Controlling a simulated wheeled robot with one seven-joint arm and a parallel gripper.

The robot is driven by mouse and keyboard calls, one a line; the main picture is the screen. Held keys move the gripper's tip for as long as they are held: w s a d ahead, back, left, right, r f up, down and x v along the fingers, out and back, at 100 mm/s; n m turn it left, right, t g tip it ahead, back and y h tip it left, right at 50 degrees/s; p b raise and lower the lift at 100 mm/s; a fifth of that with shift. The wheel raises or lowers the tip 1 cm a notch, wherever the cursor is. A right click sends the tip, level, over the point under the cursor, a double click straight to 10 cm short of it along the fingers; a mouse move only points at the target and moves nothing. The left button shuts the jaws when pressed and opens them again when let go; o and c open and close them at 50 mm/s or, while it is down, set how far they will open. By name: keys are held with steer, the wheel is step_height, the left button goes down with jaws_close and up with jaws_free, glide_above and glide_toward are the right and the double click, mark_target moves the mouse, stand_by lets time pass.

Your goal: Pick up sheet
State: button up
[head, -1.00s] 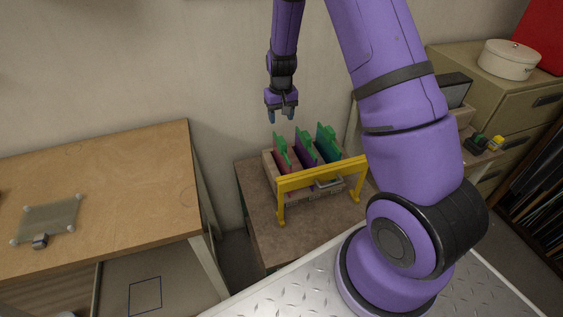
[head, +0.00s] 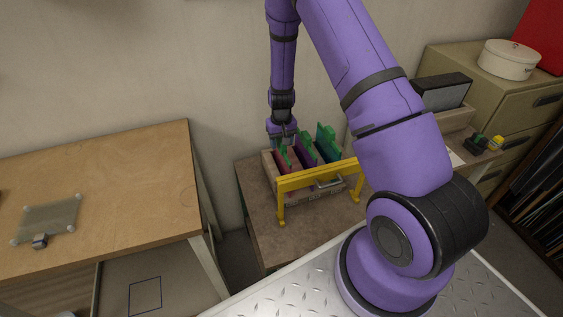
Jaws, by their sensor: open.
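Several coloured sheets with green clips or tops stand upright in a wooden box on a small brown table. A red sheet (head: 284,163) is at the left, a purple sheet (head: 304,154) in the middle and a green-teal sheet (head: 328,145) at the right. My gripper (head: 283,146) points down at the top of the red sheet, at the box's back left. It is open; whether its fingers straddle the sheet's green top is too small to tell.
A yellow frame (head: 320,175) stands across the front of the wooden box (head: 318,201). A wooden table (head: 110,190) at the left holds a glass pane (head: 50,219). Drawer cabinets (head: 490,95) stand at the right, with a white round tin (head: 508,60) on top.

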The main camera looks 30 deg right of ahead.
steer(key=shift+f, duration=0.55)
jaws_close()
steer(key=shift+r, duration=0.15)
step_height(320, 180, up, 10)
steer(key=shift+f, duration=0.1)
stand_by(0.3)
